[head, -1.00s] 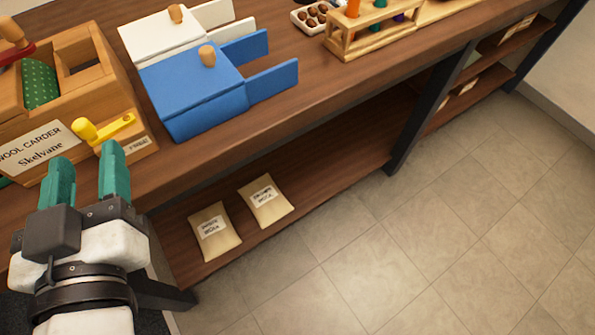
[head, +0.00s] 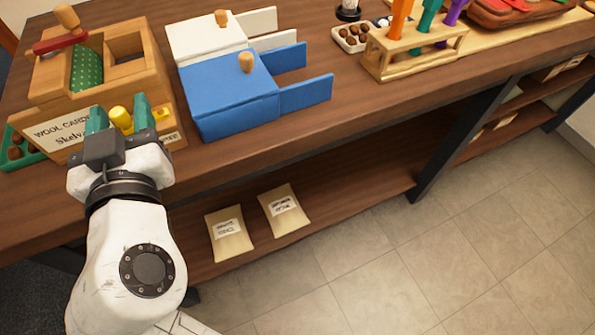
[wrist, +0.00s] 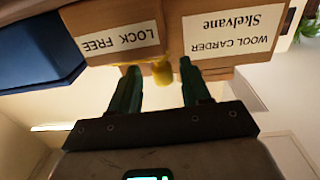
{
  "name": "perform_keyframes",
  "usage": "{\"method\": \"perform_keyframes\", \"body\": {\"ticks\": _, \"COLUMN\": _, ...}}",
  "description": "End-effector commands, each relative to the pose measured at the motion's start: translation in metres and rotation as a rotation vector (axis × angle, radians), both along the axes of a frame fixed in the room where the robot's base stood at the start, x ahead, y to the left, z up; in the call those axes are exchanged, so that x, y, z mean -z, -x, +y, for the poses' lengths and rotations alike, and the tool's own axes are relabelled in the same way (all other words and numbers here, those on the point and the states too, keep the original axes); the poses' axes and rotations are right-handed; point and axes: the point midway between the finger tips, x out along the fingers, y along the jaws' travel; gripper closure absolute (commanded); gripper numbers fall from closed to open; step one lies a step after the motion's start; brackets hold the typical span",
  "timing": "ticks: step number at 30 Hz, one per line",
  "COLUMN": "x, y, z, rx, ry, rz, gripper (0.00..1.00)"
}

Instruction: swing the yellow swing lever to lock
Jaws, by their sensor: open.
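The yellow swing lever (head: 121,118) is on the front of the wooden wool carder (head: 146,90). In the wrist view the lever's yellow knob (wrist: 162,72) shows between the fingers, close to the carder's front. A label reading "LOCK FREE" (wrist: 118,40) is beside it. My gripper (head: 118,118) is open, with its two green fingers on either side of the knob as seen in both views. Whether the fingers touch the knob I cannot tell. The lever's arm is largely hidden behind the gripper in the head view.
A blue box (head: 225,95) with a wooden knob stands right of the carder, a white box (head: 205,38) behind it. A green tray (head: 20,150) is at the carder's left. A wooden rack (head: 415,50) stands farther right.

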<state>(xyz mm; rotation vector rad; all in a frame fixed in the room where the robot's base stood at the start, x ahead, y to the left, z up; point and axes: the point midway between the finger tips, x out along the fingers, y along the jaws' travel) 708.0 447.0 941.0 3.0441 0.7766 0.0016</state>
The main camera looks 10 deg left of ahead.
Motion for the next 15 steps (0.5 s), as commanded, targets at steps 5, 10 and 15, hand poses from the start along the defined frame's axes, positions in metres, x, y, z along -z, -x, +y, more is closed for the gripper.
{"method": "perform_keyframes", "body": {"ticks": 5, "x": -0.0054, "y": 0.0028, "z": -0.0052, "rx": -0.093, "ry": 0.002, "rz": 0.003, "gripper": 0.53}}
{"method": "perform_keyframes", "body": {"ticks": 10, "x": -0.0057, "y": 0.0047, "z": -0.008, "rx": -0.175, "ry": 0.002, "rz": 0.003, "gripper": 0.53}}
{"method": "perform_keyframes", "body": {"ticks": 15, "x": -0.006, "y": 0.0062, "z": -0.0109, "rx": -0.246, "ry": 0.002, "rz": 0.003, "gripper": 0.53}}
